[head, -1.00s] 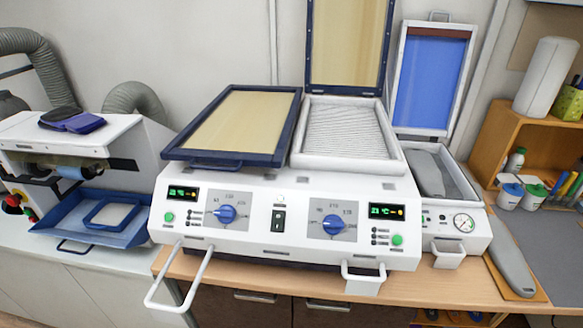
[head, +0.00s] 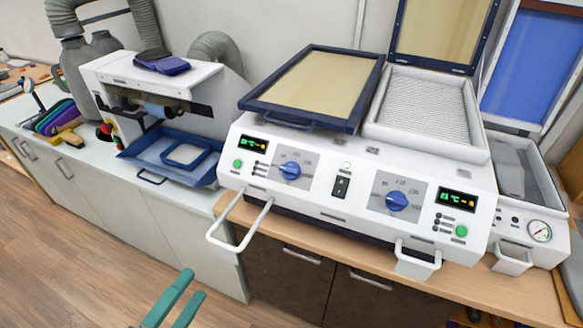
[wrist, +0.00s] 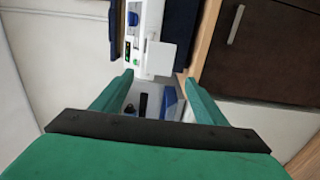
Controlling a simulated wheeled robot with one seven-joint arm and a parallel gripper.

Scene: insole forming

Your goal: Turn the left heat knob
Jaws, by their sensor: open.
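The left heat knob (head: 290,170) is a round blue dial on a grey square on the white heating unit's front (head: 330,212), right of a green-lit display (head: 254,145). A blue knob also shows near the top of the wrist view (wrist: 132,18), beside a green display. My gripper (head: 193,284) shows at the bottom of the head view as two green fingers, low in front of the cabinets and well apart from the knob. In the wrist view my gripper (wrist: 157,77) is open, its fingers spread with nothing held between them.
A white bar handle (head: 240,232) juts out below the left knob; another handle (head: 418,258) is at the right. The right knob (head: 396,201) has its own display. A blue tray machine (head: 172,155) stands left. The floor (head: 70,260) at lower left is clear.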

